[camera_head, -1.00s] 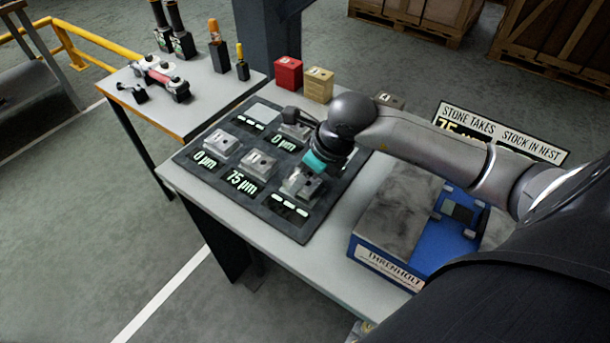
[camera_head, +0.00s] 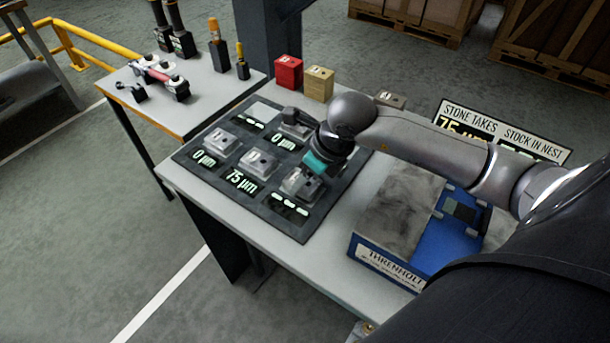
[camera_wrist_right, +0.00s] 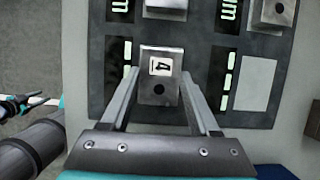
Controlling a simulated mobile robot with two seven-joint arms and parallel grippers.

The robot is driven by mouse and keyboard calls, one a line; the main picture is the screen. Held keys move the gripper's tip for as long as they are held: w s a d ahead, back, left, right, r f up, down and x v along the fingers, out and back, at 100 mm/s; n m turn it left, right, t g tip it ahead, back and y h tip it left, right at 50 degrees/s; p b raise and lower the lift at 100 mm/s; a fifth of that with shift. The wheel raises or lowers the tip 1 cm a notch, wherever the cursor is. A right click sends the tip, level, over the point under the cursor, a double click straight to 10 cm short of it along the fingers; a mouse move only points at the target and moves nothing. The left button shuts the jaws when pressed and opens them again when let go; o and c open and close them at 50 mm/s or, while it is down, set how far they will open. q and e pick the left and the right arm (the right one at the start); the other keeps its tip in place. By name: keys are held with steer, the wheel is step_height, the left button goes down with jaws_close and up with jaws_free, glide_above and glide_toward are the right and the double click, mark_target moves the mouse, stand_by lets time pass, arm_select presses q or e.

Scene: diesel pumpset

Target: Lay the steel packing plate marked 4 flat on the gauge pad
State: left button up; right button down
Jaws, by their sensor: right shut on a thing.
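The steel plate marked 4 (camera_wrist_right: 160,67) is a small grey block with a hole below its label. In the right wrist view it is upright in the picture between the two fingers of my right gripper (camera_wrist_right: 159,100), which is shut on it. In the head view this plate (camera_head: 299,183) is at the near right station of the dark gauge mat (camera_head: 234,187), partly hidden by my right gripper (camera_head: 309,176). I cannot tell whether it is lifted. A bare pale square pad (camera_wrist_right: 257,83) lies to its right in the wrist view. My left gripper is not shown clearly.
Several other steel plates, including one by the 75 µm display (camera_head: 258,163), sit on the mat. Red (camera_head: 288,73) and yellow (camera_head: 318,84) blocks stand at the back. A blue box with a grey stone top (camera_head: 400,212) stands to the right, before a sign (camera_head: 502,132).

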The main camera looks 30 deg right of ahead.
steer(key=shift+f+b, duration=0.35)
steer(key=shift+f, duration=0.05)
steer(key=shift+c, duration=1.9)
jaws_free()
steer(key=o, duration=0.3)
steer(key=shift+o, duration=0.2)
steer(key=p+v, duration=0.2)
steer(key=v, duration=1.3)
steer(key=shift+s+r, duration=0.15)
steer(key=shift+r, duration=0.05)
steer(key=shift+r+p, duration=1.5)
steer(key=shift+r, duration=1.4)
